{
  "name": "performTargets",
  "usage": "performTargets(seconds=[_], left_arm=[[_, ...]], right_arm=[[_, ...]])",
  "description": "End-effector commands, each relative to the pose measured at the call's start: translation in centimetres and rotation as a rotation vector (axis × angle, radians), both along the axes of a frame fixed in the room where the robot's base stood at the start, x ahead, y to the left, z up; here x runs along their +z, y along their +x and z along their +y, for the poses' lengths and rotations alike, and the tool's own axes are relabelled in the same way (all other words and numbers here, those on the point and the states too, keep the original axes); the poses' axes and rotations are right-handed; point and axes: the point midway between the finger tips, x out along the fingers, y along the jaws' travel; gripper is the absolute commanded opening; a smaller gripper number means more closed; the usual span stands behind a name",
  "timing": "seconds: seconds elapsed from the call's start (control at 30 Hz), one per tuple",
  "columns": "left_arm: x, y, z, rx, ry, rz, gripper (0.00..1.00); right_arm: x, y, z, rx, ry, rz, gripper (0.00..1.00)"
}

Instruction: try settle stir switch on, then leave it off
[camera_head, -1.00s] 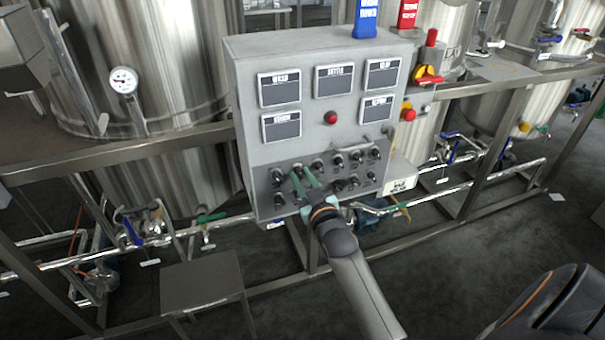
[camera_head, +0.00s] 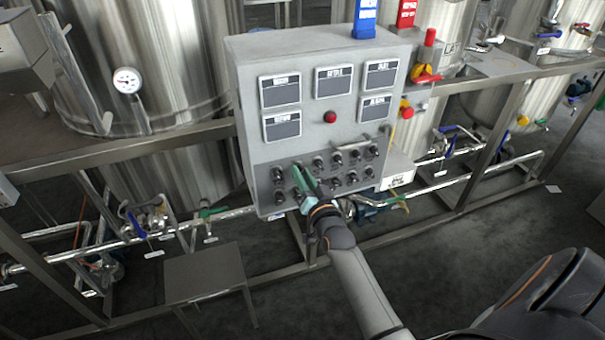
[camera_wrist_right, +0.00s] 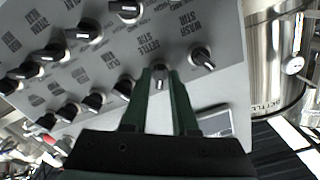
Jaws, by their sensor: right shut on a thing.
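The settle stir switch (camera_wrist_right: 160,76) is a dark knob with a light pointer, under a "SETTLE STIR" label in the right wrist view. My right gripper (camera_head: 303,174), with green fingers, reaches the lower knob panel of the grey control box (camera_head: 330,103). In the wrist view the fingers of this gripper (camera_wrist_right: 160,85) are shut on that knob, one on each side. In the head view the fingers largely hide it. My left gripper is not in view.
The wash stir knob (camera_wrist_right: 202,57) is close beside the gripped one. Several similar knobs fill the panel. A red button (camera_head: 330,117) is above them, and a red and yellow switch (camera_head: 425,75) is at the box's right side. Steel tanks and pipes stand behind.

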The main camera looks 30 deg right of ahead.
Motion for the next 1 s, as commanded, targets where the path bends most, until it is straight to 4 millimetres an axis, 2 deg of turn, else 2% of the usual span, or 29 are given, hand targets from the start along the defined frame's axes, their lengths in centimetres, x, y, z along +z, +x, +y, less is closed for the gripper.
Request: performTargets(seconds=[0.53,0.57,0.67,1.0], left_arm=[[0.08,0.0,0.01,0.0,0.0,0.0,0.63],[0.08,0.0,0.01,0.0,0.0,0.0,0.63],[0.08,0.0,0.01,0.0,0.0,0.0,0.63],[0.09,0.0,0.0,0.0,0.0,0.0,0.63]], right_arm=[[0.3,0.1,-0.06,0.0,0.025,-0.013,0.0],[0.3,0.1,-0.06,0.0,0.025,-0.013,0.29],[0.28,0.09,-0.05,0.0,0.024,-0.013,0.4],[0.08,0.03,-0.01,0.0,0.025,-0.008,0.42]])
